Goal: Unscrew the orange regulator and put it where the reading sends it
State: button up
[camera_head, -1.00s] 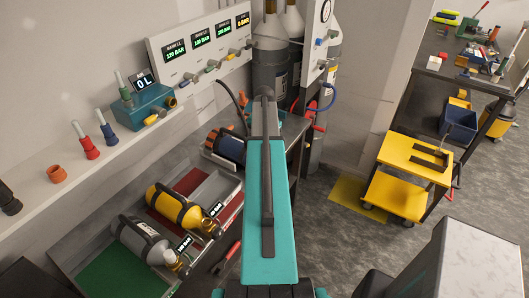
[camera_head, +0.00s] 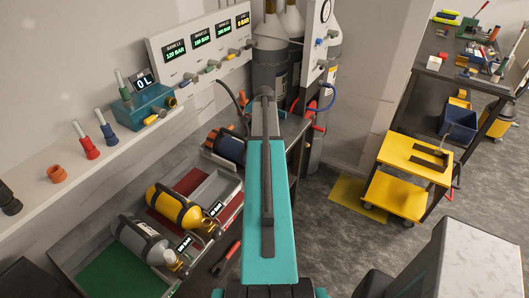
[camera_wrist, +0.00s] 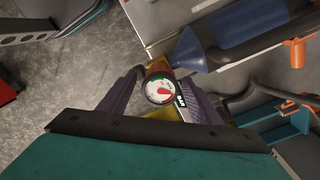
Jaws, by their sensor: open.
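In the wrist view, a round white gauge (camera_wrist: 159,91) with a red needle sits on a reddish-orange body (camera_wrist: 158,68), which looks like the regulator. My gripper (camera_wrist: 160,80) is open, with one dark jaw on each side of the gauge. I cannot tell whether either jaw touches it. A small dark readout tag (camera_wrist: 182,101) lies beside the gauge; its text is too small to read. In the head view my teal arm hides the gripper. A yellow cylinder (camera_head: 172,207) and a grey cylinder (camera_head: 140,240), each with a tag, lie at lower left.
A blue cylinder (camera_head: 229,148) with orange parts lies behind them. A wall panel (camera_head: 162,43) shows several bar readouts; a teal box (camera_head: 138,112) reads 0 L. A yellow cart (camera_head: 395,195) stands right on open floor.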

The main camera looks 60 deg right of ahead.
jog(key=shift+m, duration=1.1)
jog(key=shift+c, duration=0.2)
jog(key=c, duration=1.2)
jog(key=shift+o, duration=0.2)
jog(key=shift+n, duration=0.3)
